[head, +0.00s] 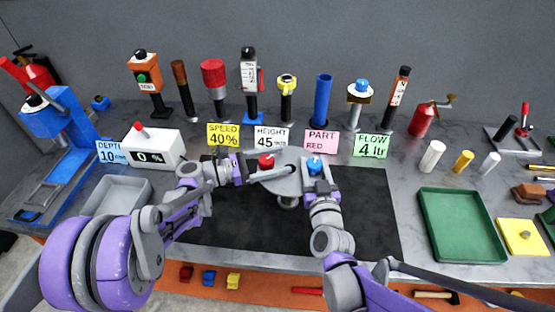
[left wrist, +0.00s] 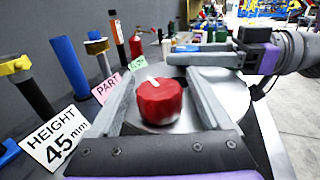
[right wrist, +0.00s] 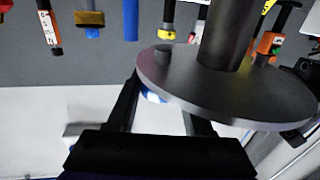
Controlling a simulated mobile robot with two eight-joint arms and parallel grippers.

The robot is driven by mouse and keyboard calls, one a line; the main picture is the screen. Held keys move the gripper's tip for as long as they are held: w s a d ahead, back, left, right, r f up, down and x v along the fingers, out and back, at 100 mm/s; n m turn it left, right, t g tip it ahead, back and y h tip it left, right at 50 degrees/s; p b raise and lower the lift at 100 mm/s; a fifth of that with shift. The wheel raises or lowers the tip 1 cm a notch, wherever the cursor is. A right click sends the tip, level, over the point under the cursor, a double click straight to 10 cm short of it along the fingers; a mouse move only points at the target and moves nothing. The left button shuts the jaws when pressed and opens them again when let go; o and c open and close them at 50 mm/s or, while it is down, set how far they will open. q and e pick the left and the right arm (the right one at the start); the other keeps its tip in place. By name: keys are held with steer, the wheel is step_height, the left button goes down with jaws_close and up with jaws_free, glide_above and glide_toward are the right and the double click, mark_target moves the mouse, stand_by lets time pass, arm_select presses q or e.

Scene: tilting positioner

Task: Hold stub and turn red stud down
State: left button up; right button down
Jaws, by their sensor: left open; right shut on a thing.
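The positioner's grey disc (head: 284,184) stands over the black mat; its post (right wrist: 228,35) shows in the right wrist view. A red stud (head: 266,161) with a white mark is on the disc's left; it also shows in the left wrist view (left wrist: 160,101). My left gripper (head: 268,170) is open, its fingers on either side of the red stud. A blue stud (head: 314,164) is on the disc's right, partly seen in the right wrist view (right wrist: 152,96). My right gripper (head: 315,179) is shut on it, the grip mostly hidden. A small grey stub (right wrist: 166,32) shows on the disc's underside.
Several tools stand in a row behind, with label cards such as the pink PART RED card (head: 320,142). A white counter box (head: 153,147) and grey tray (head: 115,194) are left. A green tray (head: 461,226) is right. The black mat (head: 370,215) is clear around the positioner.

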arm_select(q)
steer(key=shift+d, duration=0.2)
steer(key=shift+c, duration=0.2)
jaws_close()
steer(key=shift+g, duration=0.3)
steer(key=m+g, duration=0.2)
steer(key=g, duration=0.1)
steer(key=m+g+h, duration=0.1)
steer(key=shift+s+d+m+g, duration=0.1)
steer(key=shift+s+m+g, duration=0.2)
steer(key=shift+s+g, duration=0.1)
steer(key=shift+s+m+g+y, duration=0.15)
steer(key=shift+s+m+g, duration=0.1)
steer(key=shift+m+g, duration=1.05)
steer(key=shift+s+m+g+y, duration=0.2)
steer(key=shift+m+g, duration=0.5)
steer(key=shift+g, duration=1.1)
